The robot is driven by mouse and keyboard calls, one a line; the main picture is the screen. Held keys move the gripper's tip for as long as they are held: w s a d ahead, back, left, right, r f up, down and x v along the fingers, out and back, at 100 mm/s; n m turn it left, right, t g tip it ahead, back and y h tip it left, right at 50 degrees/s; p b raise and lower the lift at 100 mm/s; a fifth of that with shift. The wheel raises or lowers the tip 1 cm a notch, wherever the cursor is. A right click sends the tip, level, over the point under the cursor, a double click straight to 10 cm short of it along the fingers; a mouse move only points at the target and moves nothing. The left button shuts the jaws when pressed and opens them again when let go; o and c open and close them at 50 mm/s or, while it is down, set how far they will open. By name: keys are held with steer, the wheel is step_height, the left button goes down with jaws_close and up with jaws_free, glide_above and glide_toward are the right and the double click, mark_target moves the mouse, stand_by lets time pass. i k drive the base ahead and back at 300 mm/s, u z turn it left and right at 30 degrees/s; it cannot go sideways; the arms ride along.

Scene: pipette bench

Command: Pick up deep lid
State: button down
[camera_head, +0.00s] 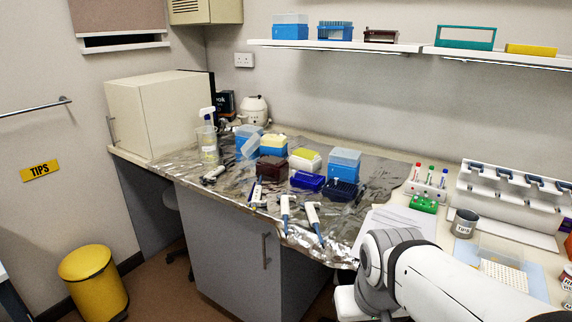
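I cannot tell for sure which thing is the deep lid. A translucent pale lid (251,145) leans at a tilt against a blue tip box (243,133) at the back left of the foil-covered bench. Another box, blue with a tall translucent lid (345,157) on top, stands upright near the middle. My white arm comes in from the lower right, over the bench's front edge. My gripper is outside the picture, so what it holds does not show.
Several pipettes lie along the foil's (222,187) front edge. A dark red box (271,169), blue-yellow boxes and a spray bottle (208,145) crowd the foil. A pipette stand (510,195), a tin (465,223) and a tip rack (503,274) are at right. A shelf (340,47) overhangs the back.

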mark_target(506, 253)
steer(key=u, duration=1.85)
steer(key=i, duration=0.8)
steer(key=z, duration=4.05)
steer(key=i, duration=0.25)
steer(key=z, duration=0.1)
